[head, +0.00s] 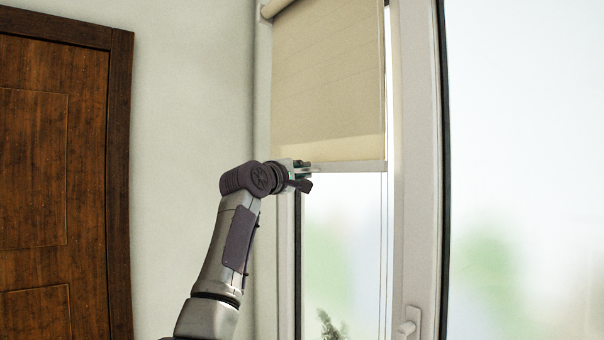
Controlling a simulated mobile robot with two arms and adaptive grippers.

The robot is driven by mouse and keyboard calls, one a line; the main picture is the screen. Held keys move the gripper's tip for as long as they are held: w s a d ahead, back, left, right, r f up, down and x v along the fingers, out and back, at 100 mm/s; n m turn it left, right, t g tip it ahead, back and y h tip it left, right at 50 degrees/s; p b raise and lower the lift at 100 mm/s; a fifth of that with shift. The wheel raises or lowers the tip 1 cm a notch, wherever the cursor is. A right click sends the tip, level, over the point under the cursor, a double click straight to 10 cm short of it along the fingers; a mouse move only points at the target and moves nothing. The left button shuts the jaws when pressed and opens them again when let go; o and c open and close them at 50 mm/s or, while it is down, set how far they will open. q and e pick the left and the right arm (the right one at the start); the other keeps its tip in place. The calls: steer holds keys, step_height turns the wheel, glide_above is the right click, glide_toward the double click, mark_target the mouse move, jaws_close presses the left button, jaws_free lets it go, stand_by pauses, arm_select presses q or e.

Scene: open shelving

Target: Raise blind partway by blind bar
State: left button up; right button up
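A beige roller blind (328,75) hangs over the upper part of a narrow window at the upper middle of the head view. Its pale blind bar (350,167) runs level along the lower edge, with bare glass below. My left gripper (311,175) is at the left end of the bar, its fingertips overlapping the bar in the picture. The fingers are small and partly hidden by the wrist, so I cannot tell whether they are closed on the bar. My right gripper is not in view.
A white window frame (416,200) with a handle (409,323) stands right of the blind. A larger pane (525,170) lies further right. A brown wooden door (50,180) is at the left, beside bare wall (190,100). A plant tip (328,325) shows low behind the glass.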

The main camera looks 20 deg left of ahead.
arm_select(q)
steer(key=shift+o, duration=1)
steer(key=v, duration=1.2)
steer(key=shift+f, duration=0.1)
